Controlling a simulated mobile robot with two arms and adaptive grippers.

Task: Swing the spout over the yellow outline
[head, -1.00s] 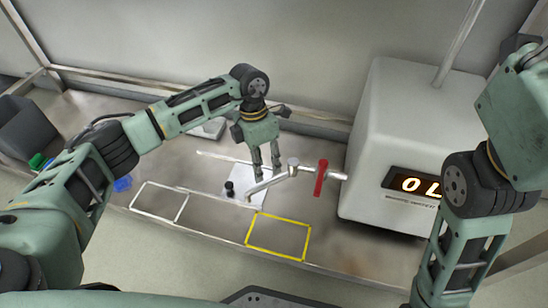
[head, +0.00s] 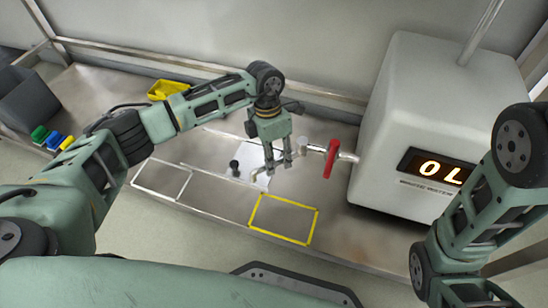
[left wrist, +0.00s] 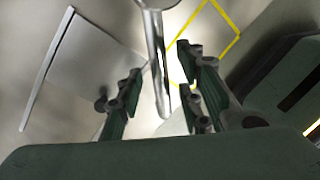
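The metal spout (head: 256,176) runs left and down from a pipe with a red lever handle (head: 330,158). Its tip is just above the top left corner of the yellow outline (head: 314,227), outside it. My left gripper (head: 278,165) points down at the spout. In the left wrist view, its fingers (left wrist: 160,85) are open, one on each side of the spout (left wrist: 157,55), with gaps showing. The yellow outline (left wrist: 225,17) shows there at upper right. My right arm is at the right of the head view, with its gripper out of sight.
A white outline (head: 155,194) lies left of the yellow one. A black knob (head: 234,166) stands by the spout. A big pale machine with a lit display (head: 438,170) stands right. A yellow tray (head: 167,88) and a grey bin (head: 25,98) are at left. The outlined areas look empty.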

